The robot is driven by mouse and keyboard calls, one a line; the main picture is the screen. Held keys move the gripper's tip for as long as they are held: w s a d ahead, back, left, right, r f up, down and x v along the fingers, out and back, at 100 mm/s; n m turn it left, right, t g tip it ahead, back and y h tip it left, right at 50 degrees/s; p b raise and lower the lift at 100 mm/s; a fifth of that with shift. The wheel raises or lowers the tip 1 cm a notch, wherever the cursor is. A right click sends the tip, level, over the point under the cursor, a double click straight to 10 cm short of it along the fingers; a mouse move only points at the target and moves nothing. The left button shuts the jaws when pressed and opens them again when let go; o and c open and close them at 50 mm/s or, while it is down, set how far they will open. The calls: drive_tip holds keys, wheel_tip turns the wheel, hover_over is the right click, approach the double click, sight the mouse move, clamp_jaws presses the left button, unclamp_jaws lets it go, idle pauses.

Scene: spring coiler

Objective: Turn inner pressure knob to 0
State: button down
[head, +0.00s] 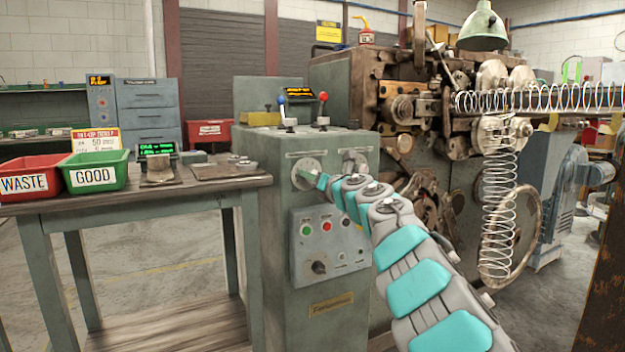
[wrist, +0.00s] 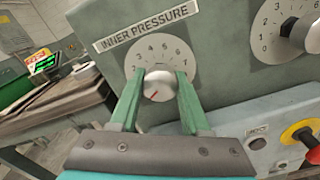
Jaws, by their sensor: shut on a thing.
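The inner pressure knob (wrist: 158,86) is a silver round knob on a pale numbered dial (wrist: 178,52) under an "INNER PRESSURE" label (wrist: 147,28) in the wrist view. Its red mark points toward the lower left; the lower numbers of the dial are partly hidden by my fingers. My gripper (wrist: 158,90) is shut on the knob, with one green finger on each side. In the head view the dial (head: 308,172) is on the left of the green cabinet's front, and my gripper (head: 318,180) reaches it from the right, covering the knob.
Below is a switch panel (head: 330,245) with buttons and a black knob. The coiling machine (head: 400,110) with springs stands right; a table (head: 180,198) with red and green bins stands left.

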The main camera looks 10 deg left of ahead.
drive_tip(key=shift+f, duration=0.1)
idle(0.3)
drive_tip(key=shift+c, duration=1.8)
unclamp_jaws()
drive_tip(key=b+v, duration=0.5)
drive_tip(key=v, duration=0.2)
drive_tip(key=shift+s+d, duration=0.25)
drive_tip(key=shift+s, duration=0.1)
